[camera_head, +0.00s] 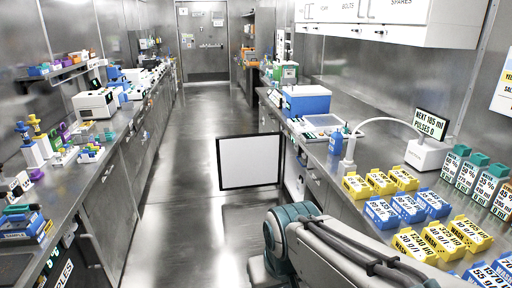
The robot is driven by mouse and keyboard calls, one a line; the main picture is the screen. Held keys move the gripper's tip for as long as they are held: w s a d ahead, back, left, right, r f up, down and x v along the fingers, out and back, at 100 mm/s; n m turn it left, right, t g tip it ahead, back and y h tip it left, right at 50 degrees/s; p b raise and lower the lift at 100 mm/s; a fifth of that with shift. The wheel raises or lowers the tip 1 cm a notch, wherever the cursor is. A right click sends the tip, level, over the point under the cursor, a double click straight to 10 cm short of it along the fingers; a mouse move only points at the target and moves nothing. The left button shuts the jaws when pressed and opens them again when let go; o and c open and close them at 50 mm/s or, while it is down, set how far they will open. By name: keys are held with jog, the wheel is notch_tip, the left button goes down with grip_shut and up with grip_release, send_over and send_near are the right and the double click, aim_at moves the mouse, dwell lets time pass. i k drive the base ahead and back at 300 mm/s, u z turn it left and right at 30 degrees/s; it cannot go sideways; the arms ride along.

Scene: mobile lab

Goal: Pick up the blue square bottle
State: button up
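A small blue bottle (336,141) stands on the right-hand counter, beside a white dispenser with a curved tube. It is small in the picture, so I cannot tell for sure that it is square. My arm shows at the bottom middle and right, in front of the counter. Its end is out of view, so my gripper and anything it may hold are not seen.
A white panel with a black frame (249,162) stands out into the aisle beside the right counter. Yellow and blue labelled boxes (382,212) and teal-capped bottles (467,172) crowd the near right counter. The left counter (112,150) holds equipment. The aisle floor (190,200) is clear.

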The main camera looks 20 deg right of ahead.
aim_at(336, 139)
jog(key=i, duration=1)
jog(key=z, duration=0.75)
jog(key=i, duration=0.5)
jog(key=z, duration=0.4)
